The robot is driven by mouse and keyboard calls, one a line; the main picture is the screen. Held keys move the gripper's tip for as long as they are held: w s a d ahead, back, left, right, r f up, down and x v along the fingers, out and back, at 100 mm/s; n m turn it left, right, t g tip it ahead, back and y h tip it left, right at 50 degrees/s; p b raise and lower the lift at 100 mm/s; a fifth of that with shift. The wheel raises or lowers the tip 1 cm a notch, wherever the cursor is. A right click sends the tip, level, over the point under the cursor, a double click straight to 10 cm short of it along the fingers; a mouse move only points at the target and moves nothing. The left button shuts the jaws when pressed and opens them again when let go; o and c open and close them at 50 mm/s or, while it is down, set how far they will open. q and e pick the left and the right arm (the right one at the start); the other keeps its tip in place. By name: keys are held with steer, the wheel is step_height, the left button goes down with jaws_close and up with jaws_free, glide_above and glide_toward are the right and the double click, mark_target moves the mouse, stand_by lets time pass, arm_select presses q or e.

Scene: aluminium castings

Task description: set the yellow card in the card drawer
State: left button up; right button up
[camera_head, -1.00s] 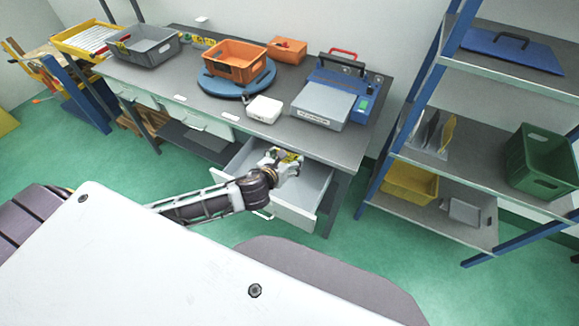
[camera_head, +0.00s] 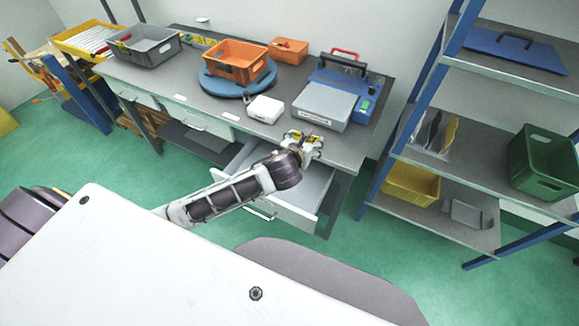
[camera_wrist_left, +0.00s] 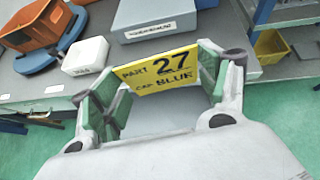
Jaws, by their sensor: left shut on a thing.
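The yellow card (camera_wrist_left: 165,72), printed "PART 27" and "CAP BLUK", is held upright between the green-padded fingers of my left gripper (camera_wrist_left: 158,84) in the left wrist view. In the head view my left gripper (camera_head: 304,145) is at the bench's front edge, above the back part of the open drawer. Only small yellow patches of the card show there, between the fingers. The card drawer (camera_head: 268,208) is pulled out below the bench, and my arm crosses over it and hides much of its inside. My right gripper is not in view.
On the bench (camera_head: 235,128) stand a blue scale with a grey plate (camera_head: 323,105), a white box (camera_head: 265,109) and an orange bin (camera_head: 234,62) on a blue turntable. A shelf rack (camera_head: 465,212) with a yellow bin (camera_head: 410,185) stands to the right.

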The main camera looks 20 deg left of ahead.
arm_select(q)
steer(key=w+a+n+g+y, duration=0.2)
steer(key=w+a+n+y, duration=0.3)
steer(key=w, duration=0.2)
steer(key=s+a+f+n+g+y, duration=0.5)
steer(key=s+a+f+n, duration=0.25)
steer(key=a, duration=0.45)
step_height(320, 180, down, 7)
steer(key=b, duration=0.8)
steer(key=shift+s+d+m, duration=0.15)
steer(key=shift+m, duration=0.2)
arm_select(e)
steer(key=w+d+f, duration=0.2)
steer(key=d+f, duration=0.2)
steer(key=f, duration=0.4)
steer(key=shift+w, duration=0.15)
